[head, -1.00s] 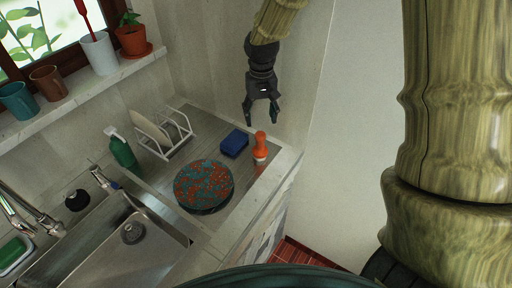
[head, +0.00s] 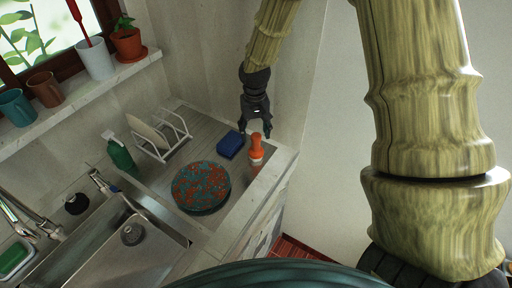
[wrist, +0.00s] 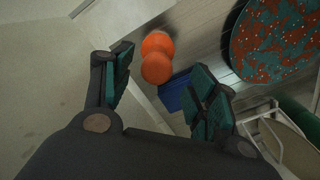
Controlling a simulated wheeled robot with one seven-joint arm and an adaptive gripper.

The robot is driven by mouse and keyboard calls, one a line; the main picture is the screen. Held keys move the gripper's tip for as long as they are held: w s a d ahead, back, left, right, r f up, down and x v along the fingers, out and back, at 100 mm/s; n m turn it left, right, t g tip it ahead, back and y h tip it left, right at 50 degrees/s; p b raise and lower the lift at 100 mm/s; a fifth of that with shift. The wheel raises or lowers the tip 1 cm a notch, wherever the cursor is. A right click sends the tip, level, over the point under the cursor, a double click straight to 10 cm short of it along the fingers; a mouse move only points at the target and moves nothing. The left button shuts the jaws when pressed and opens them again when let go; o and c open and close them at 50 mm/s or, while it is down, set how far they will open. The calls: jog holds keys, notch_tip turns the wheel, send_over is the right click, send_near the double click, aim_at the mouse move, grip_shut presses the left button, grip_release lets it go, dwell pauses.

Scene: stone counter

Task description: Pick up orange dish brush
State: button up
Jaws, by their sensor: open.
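The orange dish brush (head: 256,148) stands upright on the counter near its right edge, with an orange top and a pale lower part. In the wrist view its orange top (wrist: 157,60) shows between and beyond the fingertips, and its base is hidden below. My gripper (head: 255,131) is open and empty, pointing down at the brush. In the wrist view the fingers (wrist: 160,85) are spread to either side of the brush's line. I cannot tell how far the tips are above it.
A blue sponge (head: 231,144) lies close left of the brush, near one finger in the wrist view (wrist: 178,93). A patterned round plate (head: 201,187), a white dish rack (head: 181,128), a green bottle (head: 121,154) and the sink (head: 130,258) are further left. The wall is behind.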

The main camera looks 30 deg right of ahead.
aim_at(256, 135)
jog(key=shift+d+f+p, duration=0.2)
jog(key=shift+f+p, duration=0.25)
jog(key=shift+f, duration=0.25)
jog(key=shift+f+p, duration=0.3)
jog(key=shift+f, duration=0.85)
jog(key=shift+c, duration=0.2)
jog(key=c, duration=1.1)
jog(key=shift+r, duration=0.15)
jog(key=shift+r+b, duration=1.2)
jog(key=shift+r, duration=0.4)
jog(key=s+a+r+b, duration=0.1)
jog(key=s+a+b, duration=0.4)
jog(key=s, duration=0.9)
jog(key=a, duration=0.3)
jog(key=shift+r, duration=0.3)
